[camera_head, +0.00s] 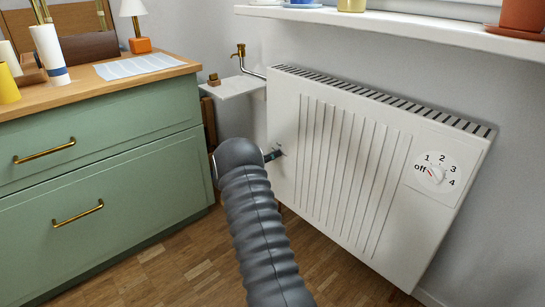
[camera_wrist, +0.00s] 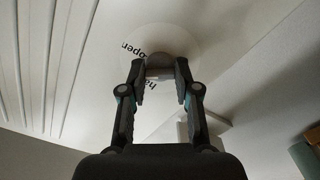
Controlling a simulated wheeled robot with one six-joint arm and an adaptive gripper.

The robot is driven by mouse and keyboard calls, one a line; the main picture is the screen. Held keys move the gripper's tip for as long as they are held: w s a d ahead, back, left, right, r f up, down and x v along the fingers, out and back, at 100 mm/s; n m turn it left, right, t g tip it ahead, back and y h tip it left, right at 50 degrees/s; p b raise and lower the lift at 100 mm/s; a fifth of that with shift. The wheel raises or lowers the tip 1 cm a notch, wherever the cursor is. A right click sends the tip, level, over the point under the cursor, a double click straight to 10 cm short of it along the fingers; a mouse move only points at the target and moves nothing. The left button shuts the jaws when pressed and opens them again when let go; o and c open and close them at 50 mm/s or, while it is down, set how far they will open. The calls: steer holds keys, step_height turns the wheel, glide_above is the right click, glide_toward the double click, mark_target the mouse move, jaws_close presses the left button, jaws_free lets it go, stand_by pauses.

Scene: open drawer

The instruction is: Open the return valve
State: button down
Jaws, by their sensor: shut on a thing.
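The return valve shows in the wrist view as a round pale dial plate (camera_wrist: 160,34) with a grey knob (camera_wrist: 158,58) at its middle. The word "open" is printed at its upper left; another word beginning "ha" is partly hidden by my fingers. My gripper (camera_wrist: 163,72) is shut on the knob, one finger on each side. In the head view my gripper (camera_head: 274,155) reaches the left end of the white radiator's front (camera_head: 345,165); my arm hides the valve there.
A dial (camera_head: 437,174) marked off and 1 to 4 is on the radiator's right side. A green drawer cabinet (camera_head: 100,160) stands at left, its drawers shut. A brass fitting (camera_head: 240,50) is behind, and a white sill (camera_head: 400,22) runs above.

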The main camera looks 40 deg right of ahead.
steer(key=m, duration=0.7)
steer(key=shift+f, duration=0.1)
stand_by(0.5)
steer(key=c, duration=0.8)
jaws_free()
steer(key=shift+a, duration=0.1)
steer(key=a, duration=0.8)
steer(key=s+a, duration=0.1)
steer(key=a, duration=0.2)
steer(key=shift+a, duration=0.4)
steer(key=shift+w, duration=0.1)
